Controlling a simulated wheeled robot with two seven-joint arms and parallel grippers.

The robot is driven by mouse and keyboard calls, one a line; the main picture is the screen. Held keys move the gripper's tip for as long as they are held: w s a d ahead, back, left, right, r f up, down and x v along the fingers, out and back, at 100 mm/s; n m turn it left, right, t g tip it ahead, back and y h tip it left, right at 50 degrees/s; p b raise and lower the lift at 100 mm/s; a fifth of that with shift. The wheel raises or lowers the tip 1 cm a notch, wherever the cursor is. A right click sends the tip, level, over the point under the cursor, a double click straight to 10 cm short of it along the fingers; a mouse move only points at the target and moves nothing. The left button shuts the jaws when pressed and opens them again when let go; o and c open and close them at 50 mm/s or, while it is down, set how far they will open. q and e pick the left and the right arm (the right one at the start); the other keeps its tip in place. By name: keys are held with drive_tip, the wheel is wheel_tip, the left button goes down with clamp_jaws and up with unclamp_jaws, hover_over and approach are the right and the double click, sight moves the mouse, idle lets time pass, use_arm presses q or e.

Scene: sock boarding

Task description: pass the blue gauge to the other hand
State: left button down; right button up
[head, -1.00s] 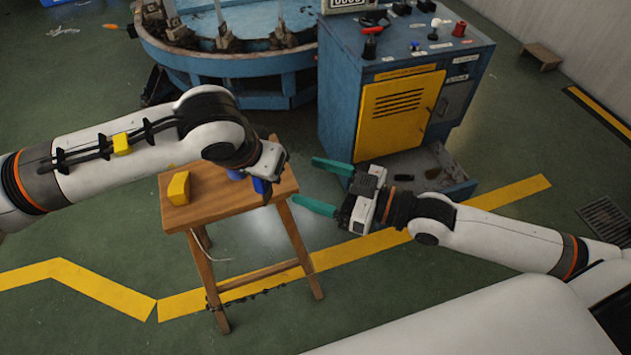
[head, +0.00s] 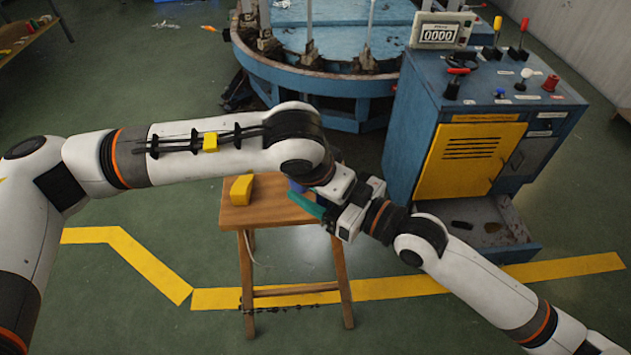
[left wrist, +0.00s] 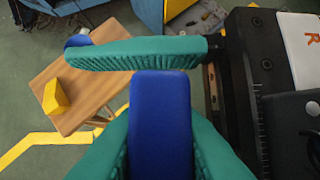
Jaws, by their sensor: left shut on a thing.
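The blue gauge (left wrist: 160,125) is a flat blue bar held between the green fingers of my left gripper (left wrist: 160,155). In the head view my left gripper (head: 338,185) is above the stool's right edge, and the gauge is hidden there. My right gripper (head: 322,208) has come in from the right, close against the left one. In the left wrist view one green right finger (left wrist: 135,54) lies across, just beyond the gauge's far end. It sits at one edge of the right gripper's body, spread open. Its other finger is hidden; contact with the gauge cannot be told.
A wooden stool (head: 262,215) stands below, with a yellow block (head: 242,189) and a blue round object (head: 297,186) on it. A blue control cabinet (head: 412,120) and a round blue machine (head: 300,78) stand behind.

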drive_tip(key=shift+w+a, duration=0.15)
drive_tip(key=shift+a, duration=0.05)
drive_tip(key=c, duration=1.1)
use_arm(q)
drive_tip(key=c, duration=1.2)
unclamp_jaws()
drive_tip(key=shift+s+d, duration=0.15)
drive_tip(key=shift+r, duration=0.1)
